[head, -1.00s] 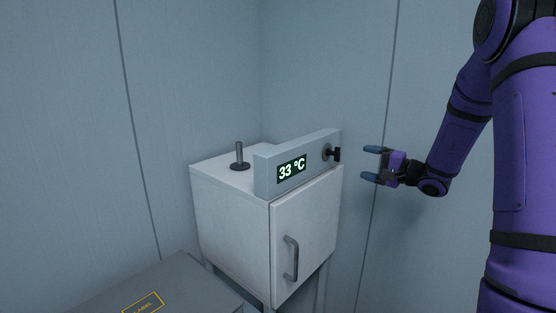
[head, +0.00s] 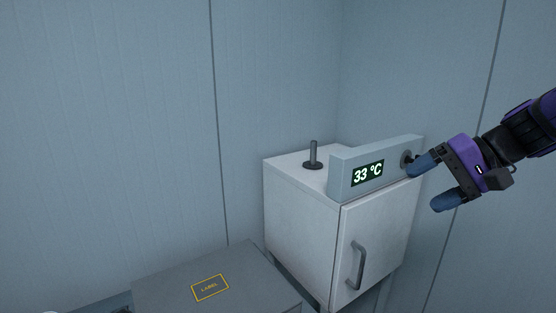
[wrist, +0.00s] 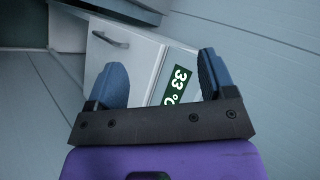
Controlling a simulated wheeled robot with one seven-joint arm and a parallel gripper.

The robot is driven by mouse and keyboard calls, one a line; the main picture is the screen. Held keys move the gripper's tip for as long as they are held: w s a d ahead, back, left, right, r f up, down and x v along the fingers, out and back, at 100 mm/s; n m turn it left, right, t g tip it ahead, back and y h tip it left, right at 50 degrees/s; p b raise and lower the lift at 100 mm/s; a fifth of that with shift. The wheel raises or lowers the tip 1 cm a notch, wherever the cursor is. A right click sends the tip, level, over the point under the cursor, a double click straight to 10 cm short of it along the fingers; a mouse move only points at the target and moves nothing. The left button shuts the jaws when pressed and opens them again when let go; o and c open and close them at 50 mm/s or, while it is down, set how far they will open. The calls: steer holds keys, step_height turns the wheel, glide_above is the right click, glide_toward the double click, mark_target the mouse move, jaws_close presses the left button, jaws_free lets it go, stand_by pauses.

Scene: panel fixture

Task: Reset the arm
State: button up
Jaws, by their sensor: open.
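My gripper (head: 428,184) is open and empty, at the right of the head view, in front of the right end of the cabinet's control panel. Its upper finger overlaps the dark knob (head: 406,158) in the picture and partly hides it; I cannot tell if they touch. In the wrist view my gripper (wrist: 162,84) shows two blue fingers spread wide with nothing between them but the cabinet behind. The purple arm comes in from the right edge.
The white cabinet (head: 300,215) has a closed door with a grey handle (head: 357,266). Its display (head: 367,173) reads 33 °C. A short post (head: 313,155) stands on top. A grey box (head: 240,270) with a yellow label is at the lower left. Walls stand behind.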

steer(key=s+d+r+n+t+h, duration=0.1)
steer(key=s+d+r+n+h, duration=0.1)
steer(key=s+h, duration=0.7)
steer(key=shift+s+d+n+t, duration=0.4)
steer(key=shift+s+d+n, duration=0.15)
steer(key=shift+s, duration=2.7)
